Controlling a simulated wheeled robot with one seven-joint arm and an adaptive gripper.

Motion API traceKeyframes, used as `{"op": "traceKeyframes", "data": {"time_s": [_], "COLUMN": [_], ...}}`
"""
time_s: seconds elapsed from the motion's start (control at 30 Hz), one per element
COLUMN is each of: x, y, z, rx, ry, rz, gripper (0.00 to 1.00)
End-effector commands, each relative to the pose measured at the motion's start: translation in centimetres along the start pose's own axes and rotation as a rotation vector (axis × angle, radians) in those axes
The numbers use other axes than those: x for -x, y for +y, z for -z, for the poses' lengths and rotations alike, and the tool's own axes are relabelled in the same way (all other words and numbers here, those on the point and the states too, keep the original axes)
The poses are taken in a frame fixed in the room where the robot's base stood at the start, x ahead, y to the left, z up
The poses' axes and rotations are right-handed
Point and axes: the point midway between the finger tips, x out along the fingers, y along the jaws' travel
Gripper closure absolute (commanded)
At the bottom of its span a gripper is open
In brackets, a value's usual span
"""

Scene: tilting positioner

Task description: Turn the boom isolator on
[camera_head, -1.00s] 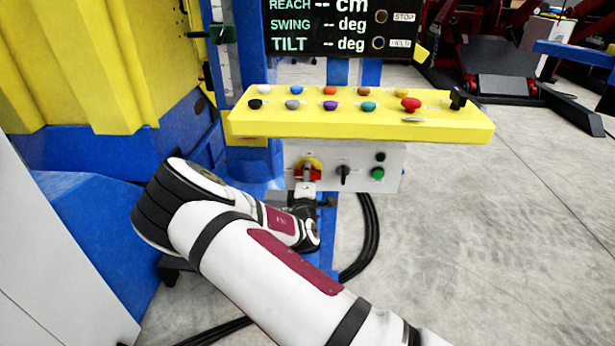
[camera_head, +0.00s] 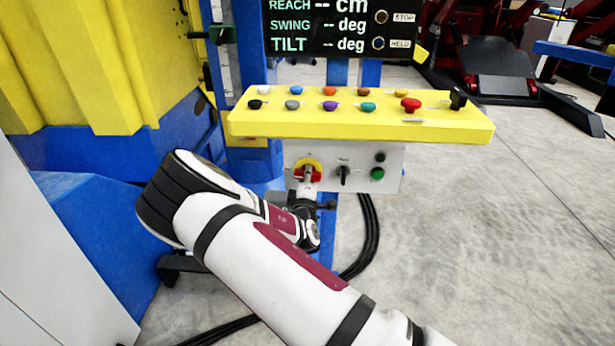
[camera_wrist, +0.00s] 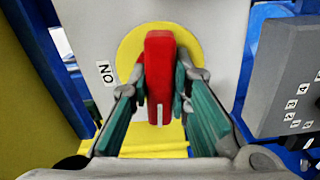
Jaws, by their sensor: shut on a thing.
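The boom isolator is a red handle (camera_wrist: 159,65) on a round yellow plate (camera_wrist: 194,42) in the wrist view. The handle stands lengthwise up the picture, with a white mark at its lower end. An ON label (camera_wrist: 105,73) is left of the plate, and the mark does not point at it. My gripper (camera_wrist: 160,88) has its teal-padded fingers on both sides of the handle, shut on it. In the head view the isolator (camera_head: 316,163) is at the left of a white panel (camera_head: 325,152), with my gripper (camera_head: 308,180) in front, partly covering it.
A black selector (camera_head: 343,173) and a green button (camera_head: 377,174) sit right of the isolator. A yellow console (camera_head: 440,124) with coloured buttons juts out above. Black cables (camera_head: 370,235) hang below. Open floor lies to the right.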

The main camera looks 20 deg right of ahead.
Motion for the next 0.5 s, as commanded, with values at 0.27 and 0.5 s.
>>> {"op": "traceKeyframes", "data": {"time_s": [0.27, 0.5], "x": [-0.02, -0.04], "y": [-0.03, -0.07], "z": [-0.08, -0.1], "rx": [-0.239, -0.467], "ry": [-0.003, -0.003], "rz": [0.001, 0.001], "gripper": [1.0, 1.0]}}
